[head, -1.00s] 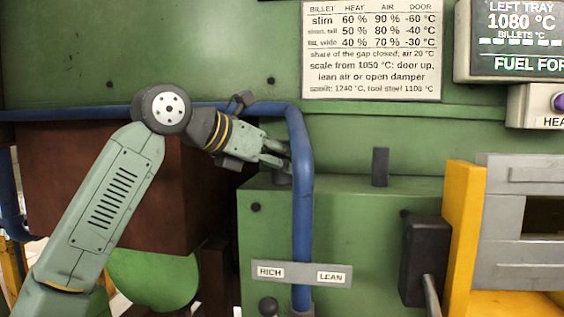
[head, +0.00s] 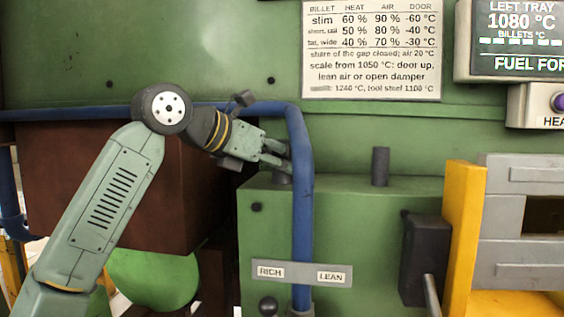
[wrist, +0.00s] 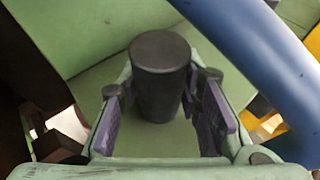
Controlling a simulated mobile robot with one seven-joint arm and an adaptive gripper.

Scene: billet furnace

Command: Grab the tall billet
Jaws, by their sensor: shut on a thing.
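A dark grey cylindrical billet (wrist: 158,85) stands upright between the purple finger pads of my gripper (wrist: 160,112) in the wrist view. In the head view my gripper (head: 283,157) is over the left part of the green housing's top, behind the blue pipe. It is shut on this billet, whose lower part (head: 282,179) shows below the fingers; the fingers hide the rest. A second dark upright cylinder (head: 380,167) stands apart to the right on the same top. I cannot tell from these views which of the two is taller.
The blue pipe (head: 301,200) runs down close in front of my gripper. A brown block (head: 100,190) is behind my arm at the left. A RICH/LEAN plate (head: 300,274), a black box (head: 425,260) and a yellow frame (head: 462,235) are lower and to the right.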

